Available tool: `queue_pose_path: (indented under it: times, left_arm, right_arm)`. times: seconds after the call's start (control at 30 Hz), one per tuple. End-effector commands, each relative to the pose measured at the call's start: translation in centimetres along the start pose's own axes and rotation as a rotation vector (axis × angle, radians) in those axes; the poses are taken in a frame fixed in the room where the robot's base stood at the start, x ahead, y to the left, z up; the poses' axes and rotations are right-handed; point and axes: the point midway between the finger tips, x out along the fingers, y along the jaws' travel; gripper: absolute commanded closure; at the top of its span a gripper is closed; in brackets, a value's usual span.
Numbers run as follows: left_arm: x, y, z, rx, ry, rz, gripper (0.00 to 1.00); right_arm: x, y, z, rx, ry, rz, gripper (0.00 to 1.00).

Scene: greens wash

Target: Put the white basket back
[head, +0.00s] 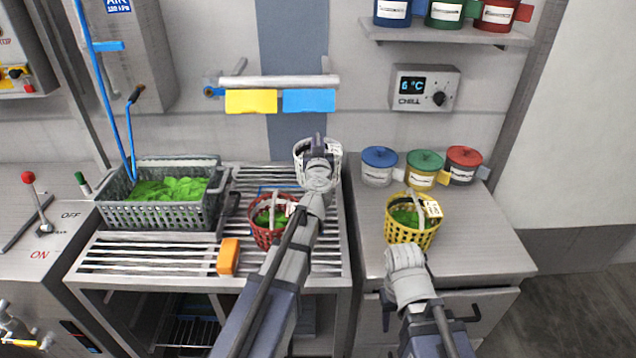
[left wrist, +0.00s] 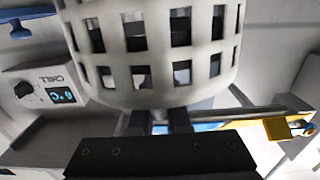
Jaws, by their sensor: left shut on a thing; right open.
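The white basket (head: 301,150) is at the back of the slatted rack, mostly hidden behind my left gripper (head: 318,158). In the left wrist view the white basket (left wrist: 150,70) fills the upper middle, with square holes in its wall. My left gripper (left wrist: 165,122) is shut on it at the near side. Whether the basket touches the rack is not clear. My right gripper (head: 405,258) is open, just in front of the yellow basket; its fingers are hard to make out.
A red basket (head: 262,236) with greens stands on the slatted rack (head: 150,262), close beside my left arm. A grey crate (head: 160,216) of greens and an orange block (head: 228,256) are left of it. The yellow basket (head: 411,236) and several lidded jars (head: 379,168) stand on the right counter (head: 480,250).

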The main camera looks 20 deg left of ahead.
Motion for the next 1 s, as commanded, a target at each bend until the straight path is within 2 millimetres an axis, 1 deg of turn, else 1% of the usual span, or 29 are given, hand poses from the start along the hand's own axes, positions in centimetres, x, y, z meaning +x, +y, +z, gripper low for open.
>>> queue_pose_path:
  times: [0.03,0.23,0.33,0.53,0.67,0.83,0.9,1.0]
  left_arm:
    - [0.0,0.0,1.5,0.0,0.0,0.001,1.0]
    - [0.0,0.0,4.5,0.0,0.0,0.001,1.0]
    - [0.0,0.0,5.1,0.0,0.0,0.001,1.0]
    - [0.0,0.0,5.1,0.0,0.0,0.002,1.0]
    - [0.0,0.0,6.3,0.0,0.0,0.002,1.0]
    - [0.0,-0.1,8.5,0.0,0.0,0.002,1.0]
    - [0.0,-0.1,8.9,0.0,0.0,0.002,1.0]
    - [0.0,-0.1,8.7,0.0,0.0,0.002,1.0]
  right_arm:
    - [1.4,-0.1,-0.1,0.0,0.0,0.0,0.5]
    - [4.5,-0.4,-0.3,-0.001,0.0,0.0,0.5]
    - [5.1,-0.5,-0.3,-0.001,0.0,0.0,0.5]
    - [5.1,-0.5,-0.3,-0.001,0.0,0.0,0.5]
    - [6.3,-0.6,-0.4,-0.001,0.0,0.0,0.5]
    - [8.4,-0.8,-0.5,-0.001,0.0,0.0,0.5]
    - [8.8,-0.8,-0.5,-0.001,0.0,0.0,0.5]
    - [8.7,-0.8,-0.5,-0.001,0.0,0.0,0.5]
